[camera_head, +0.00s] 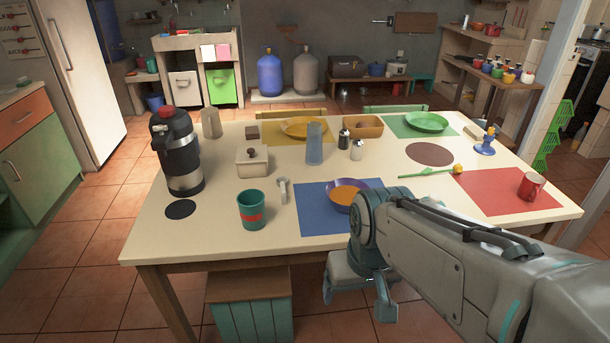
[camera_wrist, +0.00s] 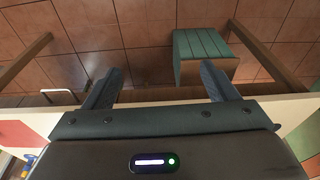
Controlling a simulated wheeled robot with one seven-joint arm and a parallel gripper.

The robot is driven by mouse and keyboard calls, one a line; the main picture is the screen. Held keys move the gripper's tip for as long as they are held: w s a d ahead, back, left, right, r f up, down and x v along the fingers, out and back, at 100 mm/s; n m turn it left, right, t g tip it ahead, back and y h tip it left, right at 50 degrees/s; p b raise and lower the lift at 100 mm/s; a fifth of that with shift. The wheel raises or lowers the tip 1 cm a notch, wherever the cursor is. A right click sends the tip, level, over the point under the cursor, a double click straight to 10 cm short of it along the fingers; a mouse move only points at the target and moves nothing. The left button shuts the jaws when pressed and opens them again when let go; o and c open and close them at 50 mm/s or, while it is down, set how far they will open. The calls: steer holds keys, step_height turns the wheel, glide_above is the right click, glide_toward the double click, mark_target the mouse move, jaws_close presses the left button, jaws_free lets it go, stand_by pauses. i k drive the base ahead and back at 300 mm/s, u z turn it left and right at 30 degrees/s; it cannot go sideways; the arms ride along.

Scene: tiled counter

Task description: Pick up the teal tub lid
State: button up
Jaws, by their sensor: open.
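A teal tub (camera_head: 252,212) with a red label stands upright on the table, left of the blue placemat. Its top looks dark teal; I cannot tell whether a lid sits on it. I see no separate teal lid on the table. My gripper (camera_head: 358,298) is open and empty, hanging in front of the table's near edge, to the right of the tub and lower than it. In the wrist view my gripper (camera_wrist: 157,85) has its fingers spread over floor tiles, and the tub does not show there.
A spoon (camera_head: 283,190), a cream lidded box (camera_head: 245,172), a black flask (camera_head: 184,160) and a black disc (camera_head: 180,209) are near the tub. A teal stool (camera_wrist: 203,45) stands below the table edge.

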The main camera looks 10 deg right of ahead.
mark_target(436, 197)
steer(key=k, duration=0.6)
steer(key=z, duration=0.55)
steer(key=i, duration=0.65)
steer(key=z, duration=0.65)
steer(key=i, duration=0.85)
